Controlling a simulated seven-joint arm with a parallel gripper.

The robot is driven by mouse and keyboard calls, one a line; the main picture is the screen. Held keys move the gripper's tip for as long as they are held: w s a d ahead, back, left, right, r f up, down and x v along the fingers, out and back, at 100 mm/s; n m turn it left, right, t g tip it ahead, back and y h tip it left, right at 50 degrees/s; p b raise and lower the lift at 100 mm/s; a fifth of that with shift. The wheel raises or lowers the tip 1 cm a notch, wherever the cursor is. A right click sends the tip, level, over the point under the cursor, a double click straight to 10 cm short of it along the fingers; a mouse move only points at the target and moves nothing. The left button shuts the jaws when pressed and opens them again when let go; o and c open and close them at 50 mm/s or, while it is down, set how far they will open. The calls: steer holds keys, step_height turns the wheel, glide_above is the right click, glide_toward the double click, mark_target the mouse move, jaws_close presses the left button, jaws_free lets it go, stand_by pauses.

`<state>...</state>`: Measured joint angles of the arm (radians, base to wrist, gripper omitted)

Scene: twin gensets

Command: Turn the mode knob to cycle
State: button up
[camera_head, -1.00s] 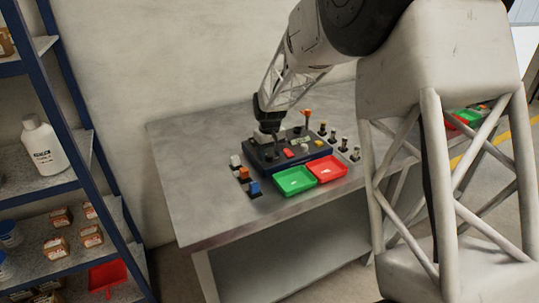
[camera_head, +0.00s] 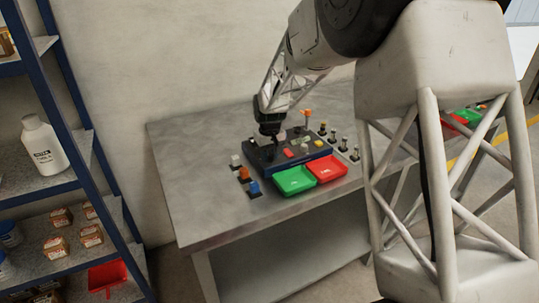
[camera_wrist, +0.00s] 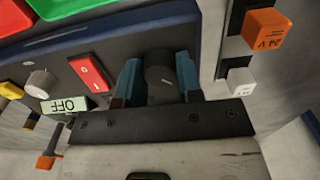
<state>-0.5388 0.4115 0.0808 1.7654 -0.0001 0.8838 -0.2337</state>
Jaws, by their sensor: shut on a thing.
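A dark control panel (camera_head: 262,158) with a blue edge lies on the grey table in the head view. In the wrist view, a black round knob (camera_wrist: 160,72) sits between the two blue-tipped fingers of my gripper (camera_wrist: 158,80), which is shut on it. My gripper (camera_head: 271,138) also shows over the panel's left part in the head view, where it hides the knob. The knob's position marks cannot be read. A small display (camera_wrist: 70,105) beside the gripper reads OFF, upside down in the wrist view.
A red rocker switch (camera_wrist: 92,72) and a grey knob (camera_wrist: 40,83) are near the gripper. Orange (camera_head: 244,174) and blue (camera_head: 254,187) plug-like pieces stand left of the panel. Green (camera_head: 293,181) and red (camera_head: 327,170) trays sit in front. The table's left part is clear.

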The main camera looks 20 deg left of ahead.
mark_target(270, 155)
steer(key=m, duration=0.4)
steer(key=shift+m, duration=0.3)
steer(key=m, duration=0.4)
stand_by(0.4)
steer(key=o, duration=0.9)
steer(key=shift+o, duration=0.2)
steer(key=shift+r, duration=0.1)
steer(key=shift+r, duration=3.8)
